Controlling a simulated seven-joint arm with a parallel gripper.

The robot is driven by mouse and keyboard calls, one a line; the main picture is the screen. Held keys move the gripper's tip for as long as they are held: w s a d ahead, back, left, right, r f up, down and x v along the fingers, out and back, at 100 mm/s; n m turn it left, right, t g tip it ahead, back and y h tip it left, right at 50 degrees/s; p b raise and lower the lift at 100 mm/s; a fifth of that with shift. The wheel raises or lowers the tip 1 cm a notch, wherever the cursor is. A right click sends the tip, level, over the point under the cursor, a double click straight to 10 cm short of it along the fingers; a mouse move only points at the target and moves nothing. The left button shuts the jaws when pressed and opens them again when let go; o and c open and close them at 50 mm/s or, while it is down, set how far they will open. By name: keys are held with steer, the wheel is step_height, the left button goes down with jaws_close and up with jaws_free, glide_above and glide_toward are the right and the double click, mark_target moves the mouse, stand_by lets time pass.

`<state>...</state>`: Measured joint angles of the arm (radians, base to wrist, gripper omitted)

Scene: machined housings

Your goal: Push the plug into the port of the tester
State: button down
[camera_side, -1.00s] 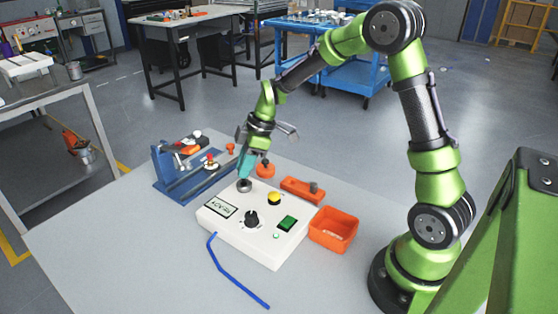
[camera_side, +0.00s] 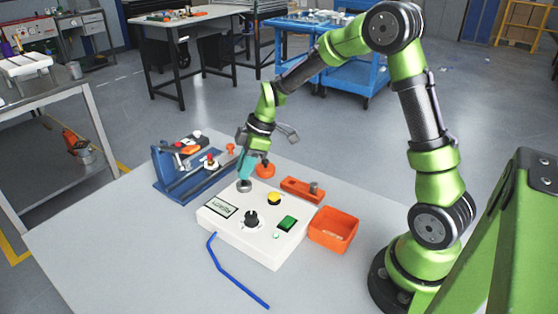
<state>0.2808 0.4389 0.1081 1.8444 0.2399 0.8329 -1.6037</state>
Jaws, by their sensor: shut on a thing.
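The tester (camera_side: 258,238) is a white box on the grey table, with a display, a black knob, a yellow button and a green switch on top. Its round metallic port (camera_side: 244,186) is at the far left corner of the top. My gripper (camera_side: 245,165) is over this port and shut on the plug (camera_side: 244,174), a teal piece. The plug's lower end meets the port in the picture. How deep it sits is too small to tell.
A blue fixture (camera_side: 185,180) with several small parts stands left of the tester. An orange bin (camera_side: 334,230) is at its right, and an orange block (camera_side: 300,189) and a round orange part (camera_side: 265,169) lie behind it. A blue cable (camera_side: 232,279) lies in front.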

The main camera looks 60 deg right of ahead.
steer(key=shift+f, duration=0.95)
stand_by(1.5)
steer(key=shift+c, duration=2.2)
jaws_free()
steer(key=shift+r, duration=4.05)
